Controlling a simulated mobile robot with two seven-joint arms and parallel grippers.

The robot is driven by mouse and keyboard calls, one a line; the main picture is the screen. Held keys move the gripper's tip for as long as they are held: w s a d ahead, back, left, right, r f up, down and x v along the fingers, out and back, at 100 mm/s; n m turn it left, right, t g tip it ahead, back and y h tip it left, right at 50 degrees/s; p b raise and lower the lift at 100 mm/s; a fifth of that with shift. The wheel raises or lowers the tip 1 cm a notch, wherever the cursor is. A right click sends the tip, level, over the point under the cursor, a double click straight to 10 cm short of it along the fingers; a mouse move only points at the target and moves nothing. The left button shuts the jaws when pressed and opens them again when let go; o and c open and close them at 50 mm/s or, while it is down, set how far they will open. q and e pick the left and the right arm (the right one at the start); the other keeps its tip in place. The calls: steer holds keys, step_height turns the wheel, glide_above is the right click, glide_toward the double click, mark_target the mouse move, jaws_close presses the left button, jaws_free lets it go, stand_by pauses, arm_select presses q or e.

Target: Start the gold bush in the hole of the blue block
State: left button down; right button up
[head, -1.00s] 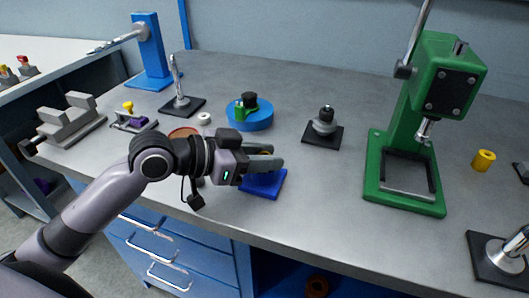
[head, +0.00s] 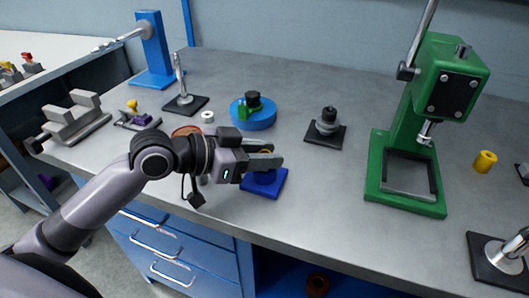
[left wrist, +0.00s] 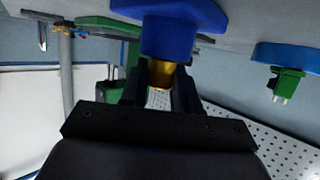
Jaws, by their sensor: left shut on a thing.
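The blue block (head: 275,187) lies on the bench below my left gripper (head: 265,168). The gold bush (left wrist: 161,74) is between the fingers of my left gripper (left wrist: 160,88), which is shut on it. In the left wrist view, the picture is turned over, and the blue block (left wrist: 182,38) appears above the bush. The bush's end meets the block's face there or lies very close to it. The hole is hidden, so I cannot tell how far the bush is in. In the head view the bush shows as a small gold patch over the block. My right gripper is not in view.
A blue round base with a green fixture (head: 253,115) stands behind the block. A black-based post (head: 326,128) and a green press (head: 405,140) are to the right, with a yellow bush (head: 484,161) beyond. Bare bench lies between block and press.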

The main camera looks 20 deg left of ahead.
arm_select(q)
steer(key=shift+d+f, duration=0.1)
steer(key=shift+d+f, duration=0.1)
steer(key=shift+f, duration=0.25)
stand_by(0.3)
steer(key=shift+p, duration=0.35)
steer(key=shift+r, duration=0.1)
steer(key=shift+s+r+p, duration=0.1)
steer(key=shift+r+p, duration=0.3)
stand_by(0.5)
steer(key=shift+f, duration=0.15)
steer(key=shift+f, duration=0.35)
